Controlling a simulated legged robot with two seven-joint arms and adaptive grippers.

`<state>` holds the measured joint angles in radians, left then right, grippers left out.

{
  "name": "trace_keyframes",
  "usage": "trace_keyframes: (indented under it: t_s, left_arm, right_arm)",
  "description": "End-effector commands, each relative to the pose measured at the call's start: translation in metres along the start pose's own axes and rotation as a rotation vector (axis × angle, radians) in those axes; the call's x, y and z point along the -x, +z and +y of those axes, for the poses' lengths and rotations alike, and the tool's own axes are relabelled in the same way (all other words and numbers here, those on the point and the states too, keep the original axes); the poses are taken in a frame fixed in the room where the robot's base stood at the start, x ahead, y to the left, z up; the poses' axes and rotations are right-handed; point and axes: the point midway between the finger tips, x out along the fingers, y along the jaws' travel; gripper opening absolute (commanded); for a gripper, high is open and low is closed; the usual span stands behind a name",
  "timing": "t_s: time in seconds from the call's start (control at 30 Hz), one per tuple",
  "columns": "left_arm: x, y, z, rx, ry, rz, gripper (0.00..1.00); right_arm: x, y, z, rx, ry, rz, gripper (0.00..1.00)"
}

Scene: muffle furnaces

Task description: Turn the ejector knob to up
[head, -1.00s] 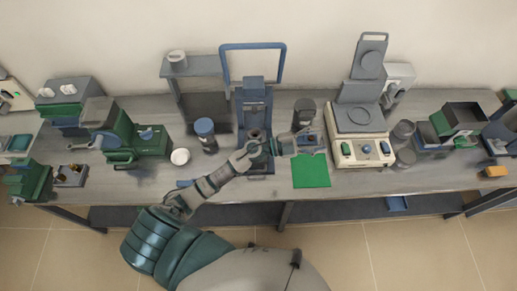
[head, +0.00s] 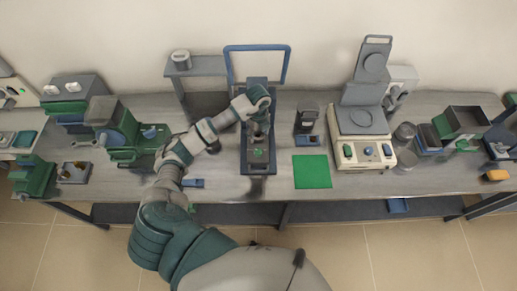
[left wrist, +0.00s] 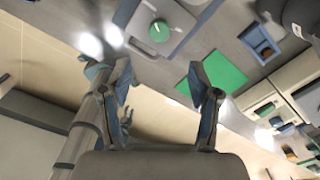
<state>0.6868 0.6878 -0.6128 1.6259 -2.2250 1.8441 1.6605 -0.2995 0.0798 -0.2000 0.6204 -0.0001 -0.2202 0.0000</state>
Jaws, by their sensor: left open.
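A round green knob (head: 258,153) sits on the grey base of the press-like unit (head: 245,165) in the middle of the bench. It also shows in the left wrist view (left wrist: 159,31), near the top, on a grey plate with a blue edge. I cannot make out any markings on it or which way it is set. My left gripper (head: 260,131) hangs over this unit, just behind the knob in the head view. In the left wrist view my left gripper (left wrist: 163,82) has its fingers spread wide with nothing between them. My right gripper is not in view.
A green mat (head: 312,171) lies right of the unit, with a dark device (head: 307,119) behind it. A cream hotplate-like device (head: 364,152) stands further right. A blue frame (head: 257,47) rises at the back. Green machines (head: 125,130) stand left.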

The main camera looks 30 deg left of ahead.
Motion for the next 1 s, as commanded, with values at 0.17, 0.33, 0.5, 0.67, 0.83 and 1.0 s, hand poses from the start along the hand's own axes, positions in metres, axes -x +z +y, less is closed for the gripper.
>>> trace_keyframes:
  t_s: [0.17, 0.33, 0.5, 0.67, 0.83, 1.0]
  left_arm:
    - [-0.044, -0.001, 0.001, 0.000, 0.003, 0.004, 0.62]
    - [-0.083, -0.001, 0.001, 0.001, 0.001, 0.005, 0.62]
    - [-0.110, -0.001, 0.000, -0.001, 0.000, 0.004, 0.62]
    - [-0.122, -0.001, 0.000, -0.003, -0.002, 0.002, 0.62]
    - [-0.124, -0.001, 0.000, -0.003, -0.001, 0.002, 0.62]
    - [-0.124, -0.001, 0.000, -0.003, -0.002, 0.002, 0.52]
  right_arm:
    - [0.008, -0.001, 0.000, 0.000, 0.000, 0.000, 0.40]
    - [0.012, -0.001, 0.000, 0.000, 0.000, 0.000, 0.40]
    - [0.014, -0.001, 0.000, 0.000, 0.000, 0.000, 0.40]
    - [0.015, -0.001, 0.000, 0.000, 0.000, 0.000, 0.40]
    - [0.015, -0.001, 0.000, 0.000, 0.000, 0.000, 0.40]
    - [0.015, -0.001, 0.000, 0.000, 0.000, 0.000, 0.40]
